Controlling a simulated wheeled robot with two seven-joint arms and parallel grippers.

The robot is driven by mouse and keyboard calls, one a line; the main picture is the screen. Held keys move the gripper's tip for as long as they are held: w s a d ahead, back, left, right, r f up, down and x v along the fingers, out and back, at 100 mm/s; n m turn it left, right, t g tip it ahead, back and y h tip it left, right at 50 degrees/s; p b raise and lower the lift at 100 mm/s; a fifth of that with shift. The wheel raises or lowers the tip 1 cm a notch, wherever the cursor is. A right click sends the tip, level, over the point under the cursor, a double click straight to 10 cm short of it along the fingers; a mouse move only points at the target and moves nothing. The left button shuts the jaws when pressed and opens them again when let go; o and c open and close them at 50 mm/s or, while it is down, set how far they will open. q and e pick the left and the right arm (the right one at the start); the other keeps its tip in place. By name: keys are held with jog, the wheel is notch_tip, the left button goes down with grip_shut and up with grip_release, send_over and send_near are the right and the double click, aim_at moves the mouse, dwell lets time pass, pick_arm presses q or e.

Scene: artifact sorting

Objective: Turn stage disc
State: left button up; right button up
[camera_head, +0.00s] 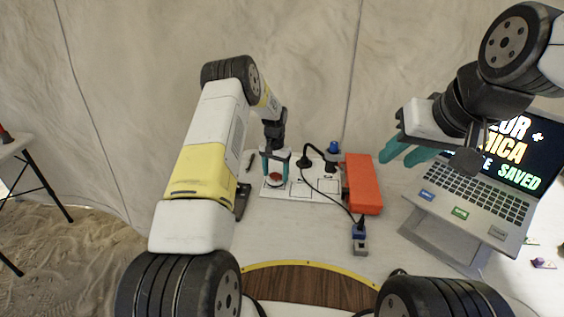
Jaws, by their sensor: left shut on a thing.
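The stage disc (275,184) is a small round piece at the left part of a white board (302,188) on the table, with a reddish-brown piece (275,177) on top. My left gripper (275,175) points down over it, with one teal finger on each side, shut on the disc. The exact finger contact is too small to see. My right gripper (395,157) is empty, its teal fingers apart, in the air between the orange box and the laptop.
An orange box (363,184) stands right of the board. A black cable runs from the board to a small grey-blue plug piece (359,238). A laptop (477,180) on a grey stand is at right. A dark tool (242,201) lies left of the board.

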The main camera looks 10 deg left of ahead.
aim_at(276, 176)
pick_arm(q)
jog(key=shift+m, duration=1.3)
jog(key=o, duration=1.4)
notch_tip(276, 176, up, 8)
jog(key=shift+f, duration=0.1)
